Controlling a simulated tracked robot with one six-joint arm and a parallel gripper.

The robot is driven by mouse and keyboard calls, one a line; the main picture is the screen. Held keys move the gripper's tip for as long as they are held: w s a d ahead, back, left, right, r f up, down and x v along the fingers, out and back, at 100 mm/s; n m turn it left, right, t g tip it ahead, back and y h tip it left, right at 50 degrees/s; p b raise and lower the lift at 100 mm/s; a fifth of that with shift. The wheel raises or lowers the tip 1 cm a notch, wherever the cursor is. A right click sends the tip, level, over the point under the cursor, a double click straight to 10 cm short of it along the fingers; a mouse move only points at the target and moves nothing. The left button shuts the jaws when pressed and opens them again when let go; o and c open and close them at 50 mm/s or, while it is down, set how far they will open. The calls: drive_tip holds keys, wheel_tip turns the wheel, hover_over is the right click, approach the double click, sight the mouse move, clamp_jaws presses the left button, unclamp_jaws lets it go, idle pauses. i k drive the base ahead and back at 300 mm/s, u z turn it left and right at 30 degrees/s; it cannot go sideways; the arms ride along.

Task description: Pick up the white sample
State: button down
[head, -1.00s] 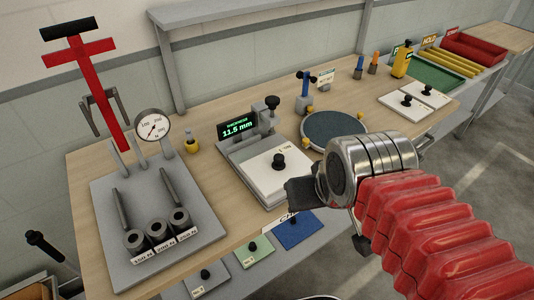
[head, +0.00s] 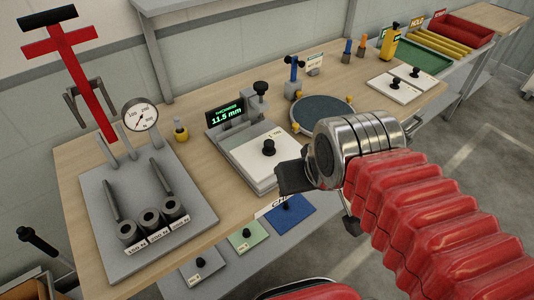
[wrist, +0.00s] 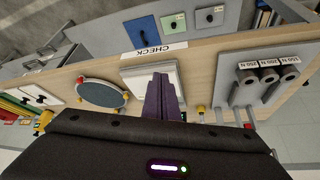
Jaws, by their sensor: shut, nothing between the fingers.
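A white square sample (head: 262,160) with a black knob lies on the grey thickness gauge (head: 222,150), whose display reads 11.5 mm. Two more white plates with black knobs, one (head: 390,92) nearer and one (head: 418,80) farther, lie on the bench at the right. My gripper (head: 284,180) is shut and empty, at the near right edge of the gauge's sample in the head view. In the wrist view my shut fingers (wrist: 160,82) cover part of that white sample (wrist: 135,78), and its knob is hidden. I cannot tell the height between them.
A round dark plate (head: 322,114) stands right of the gauge. A red-handled press (head: 82,90) with several grey weights stands left. Blue (head: 296,222), green (head: 240,243) and grey (head: 190,280) plates lie on a lower shelf. Green, yellow and red trays (head: 465,45) are far right.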

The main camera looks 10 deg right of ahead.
sight(259, 157)
drive_tip(key=u, duration=3.4)
drive_tip(key=k, duration=0.75)
drive_tip(key=z, duration=0.05)
